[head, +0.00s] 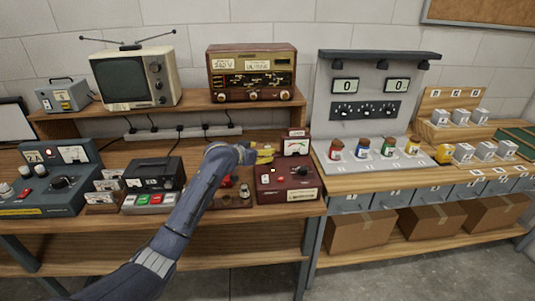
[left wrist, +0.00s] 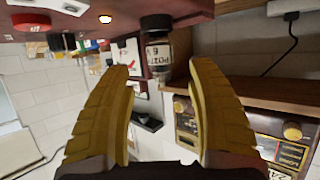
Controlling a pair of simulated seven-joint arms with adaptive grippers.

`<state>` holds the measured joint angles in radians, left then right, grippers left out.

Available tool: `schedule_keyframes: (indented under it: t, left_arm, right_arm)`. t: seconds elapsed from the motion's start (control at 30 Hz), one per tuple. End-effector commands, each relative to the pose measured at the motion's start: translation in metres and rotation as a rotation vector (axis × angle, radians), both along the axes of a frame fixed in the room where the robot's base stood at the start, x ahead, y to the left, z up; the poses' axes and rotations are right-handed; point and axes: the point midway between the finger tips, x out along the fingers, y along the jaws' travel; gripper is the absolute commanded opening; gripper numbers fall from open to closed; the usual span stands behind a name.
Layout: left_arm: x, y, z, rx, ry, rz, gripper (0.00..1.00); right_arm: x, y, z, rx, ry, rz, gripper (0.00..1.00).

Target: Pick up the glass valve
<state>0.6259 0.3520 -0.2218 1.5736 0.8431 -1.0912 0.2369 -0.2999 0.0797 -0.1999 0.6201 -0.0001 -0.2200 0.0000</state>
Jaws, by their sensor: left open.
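The glass valve (left wrist: 158,48) shows in the left wrist view, which is upside down. It has a dark base, a white printed label and a clear glass end. It stands by the edge of the red tester (head: 303,192), whose meter rises at the back. My left gripper (head: 268,154) is over the tester's back left part in the head view. Its yellow fingers (left wrist: 160,75) are spread with the valve between and just beyond their tips; contact cannot be told. In the head view I cannot make out the valve beside the fingers. My right gripper is not in view.
The radio (head: 252,73) and television (head: 135,77) stand on the raised shelf behind. A power strip (head: 182,133) lies below it. A dark box with coloured buttons (head: 153,180) is left of my arm. Several coloured jars (head: 362,147) stand on the right bench.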

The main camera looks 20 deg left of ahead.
Motion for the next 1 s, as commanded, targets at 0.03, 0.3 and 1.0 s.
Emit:
schedule_keyframes:
  t: [0.03, 0.3, 1.0]
  left_arm:
    - [0.003, -0.001, 0.0, -0.002, 0.0, 0.0, 0.58]
    - [0.03, -0.008, -0.01, -0.002, 0.002, 0.0, 0.58]
    - [0.045, -0.013, -0.018, 0.0, 0.0, 0.0, 0.45]
  right_arm:
    - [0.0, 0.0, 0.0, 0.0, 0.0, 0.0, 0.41]
    - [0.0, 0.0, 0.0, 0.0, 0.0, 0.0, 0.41]
    - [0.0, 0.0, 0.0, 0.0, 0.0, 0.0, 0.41]
